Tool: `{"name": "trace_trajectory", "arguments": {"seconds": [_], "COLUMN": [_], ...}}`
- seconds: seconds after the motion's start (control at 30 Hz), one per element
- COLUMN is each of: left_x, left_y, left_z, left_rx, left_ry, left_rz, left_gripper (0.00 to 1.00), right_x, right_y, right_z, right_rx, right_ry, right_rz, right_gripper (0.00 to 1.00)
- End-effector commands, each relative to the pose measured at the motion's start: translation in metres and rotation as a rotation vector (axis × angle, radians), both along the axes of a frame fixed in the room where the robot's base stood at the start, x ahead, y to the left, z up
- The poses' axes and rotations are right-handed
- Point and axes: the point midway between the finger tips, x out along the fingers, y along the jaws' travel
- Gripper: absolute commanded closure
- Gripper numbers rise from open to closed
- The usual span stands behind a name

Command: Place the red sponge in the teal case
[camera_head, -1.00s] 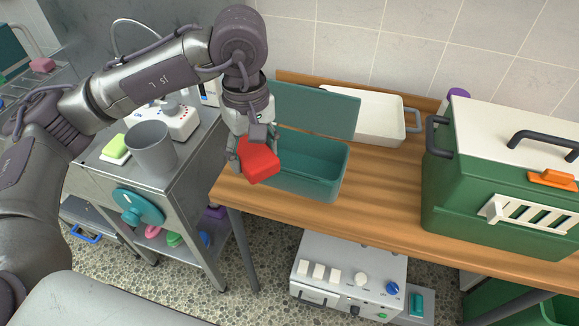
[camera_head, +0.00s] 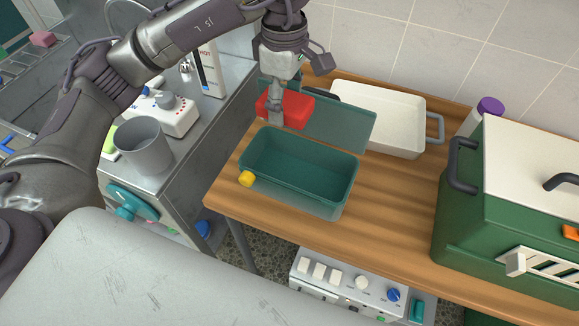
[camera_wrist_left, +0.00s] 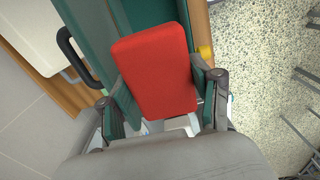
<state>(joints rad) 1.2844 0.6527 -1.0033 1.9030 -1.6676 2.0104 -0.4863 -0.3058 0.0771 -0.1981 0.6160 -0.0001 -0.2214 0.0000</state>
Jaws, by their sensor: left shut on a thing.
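The red sponge (camera_head: 290,108) is held by my left gripper (camera_head: 276,108). In the left wrist view the sponge (camera_wrist_left: 157,70) sits between the two fingers of the left gripper (camera_wrist_left: 160,105). The teal case (camera_head: 300,170) stands open on the wooden table, its lid (camera_head: 335,115) raised at the back. The inside that shows looks empty. In the head view the sponge overlaps the left part of the lid, above and behind the case's opening. My right gripper is not in view.
A white tray (camera_head: 385,128) with dark handles lies behind the lid. A green cooler box (camera_head: 480,225) stands at the right. A yellow piece (camera_head: 247,179) is at the case's front left corner. A grey cup (camera_head: 146,146) stands on the metal cart at the left.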

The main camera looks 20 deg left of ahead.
Motion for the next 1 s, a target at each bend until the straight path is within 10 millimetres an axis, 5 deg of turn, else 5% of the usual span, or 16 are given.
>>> {"name": "trace_trajectory", "arguments": {"seconds": [0.17, 0.5, 1.0], "left_x": [-0.001, -0.001, 0.000], "left_y": [0.000, 0.000, 0.000], "left_z": [-0.048, -0.137, -0.197], "left_rx": [0.001, 0.001, 0.000], "left_ry": [0.007, 0.006, 0.004], "left_rz": [0.001, 0.000, 0.001], "left_gripper": [0.55, 0.55, 0.55], "right_x": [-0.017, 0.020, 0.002], "right_y": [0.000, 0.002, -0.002], "right_z": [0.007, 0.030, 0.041], "right_rx": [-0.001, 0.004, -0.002], "right_ry": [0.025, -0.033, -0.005], "right_rz": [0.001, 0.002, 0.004], "right_gripper": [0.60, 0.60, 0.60]}}
